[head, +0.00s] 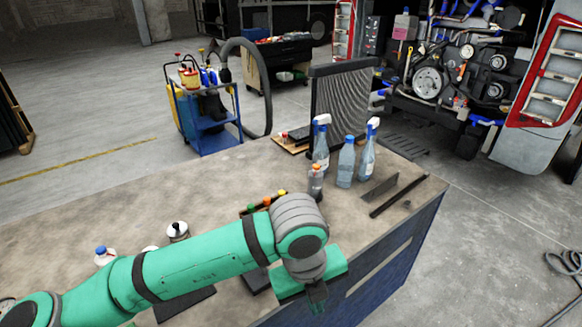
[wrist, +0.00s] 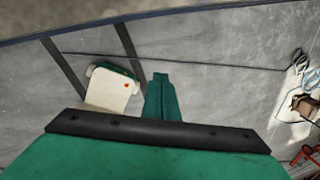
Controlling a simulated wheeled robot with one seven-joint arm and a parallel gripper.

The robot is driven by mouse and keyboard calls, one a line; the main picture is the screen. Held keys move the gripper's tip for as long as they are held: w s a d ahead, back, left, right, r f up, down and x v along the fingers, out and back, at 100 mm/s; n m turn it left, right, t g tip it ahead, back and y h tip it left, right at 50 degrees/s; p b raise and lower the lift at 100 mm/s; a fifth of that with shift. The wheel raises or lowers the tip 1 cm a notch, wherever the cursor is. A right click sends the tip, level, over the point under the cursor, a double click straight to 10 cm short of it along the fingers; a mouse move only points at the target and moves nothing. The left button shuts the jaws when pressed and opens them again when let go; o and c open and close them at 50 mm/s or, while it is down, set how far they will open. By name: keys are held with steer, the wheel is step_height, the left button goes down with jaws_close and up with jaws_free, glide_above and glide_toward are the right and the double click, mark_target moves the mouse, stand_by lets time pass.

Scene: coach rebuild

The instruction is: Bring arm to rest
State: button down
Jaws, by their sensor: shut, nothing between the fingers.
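My arm is green with dark bands and reaches from the lower left across the workbench (head: 130,210) in the head view. My gripper (head: 318,300) hangs at the bench's front edge, below the grey wrist joint. In the wrist view my gripper (wrist: 160,78) shows as two green fingers pressed together. It is shut and holds nothing. Its tips point toward the grey floor. The arm hides part of the bench top.
Spray bottles (head: 346,162) stand on the bench beyond my wrist. A dark flat bar (head: 398,196) lies near the right edge. Small bottles (head: 104,256) stand behind my forearm. A blue cart (head: 208,130) is on the floor behind. The floor right of the bench (head: 470,240) is mostly clear.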

steer(key=w+d+r+n+t+h, duration=0.2)
steer(key=d+r+h, duration=0.25)
steer(key=d, duration=0.55)
steer(key=w+d+r+n+t+h, duration=0.1)
steer(key=w+d+r+n+h, duration=0.1)
steer(key=d+r+h, duration=0.5)
steer(key=w+d+r+n+t+h, duration=0.2)
steer(key=w+d+n+t+h, duration=0.15)
steer(key=n+t, duration=0.45)
steer(key=s+a+f+n+t+y, duration=0.35)
steer(key=a+f+n+y, duration=0.35)
steer(key=f+n, duration=0.3)
steer(key=s+a+f+n+t+y, duration=0.2)
steer(key=a+f+n+t+y, duration=0.2)
steer(key=a+f+n+y, duration=0.45)
steer(key=s+a+f+g, duration=0.1)
steer(key=s+a+f, duration=0.2)
steer(key=s, duration=0.5)
steer(key=s+a+f+n+g+y, duration=0.1)
steer(key=s+a+f, duration=0.2)
steer(key=s, duration=0.6)
steer(key=s+a+f+g, duration=0.1)
steer(key=s+a+f, duration=0.3)
steer(key=s+f, duration=0.2)
steer(key=s, duration=0.2)
steer(key=shift+s+f+n+g, duration=0.35)
steer(key=shift+f, duration=0.05)
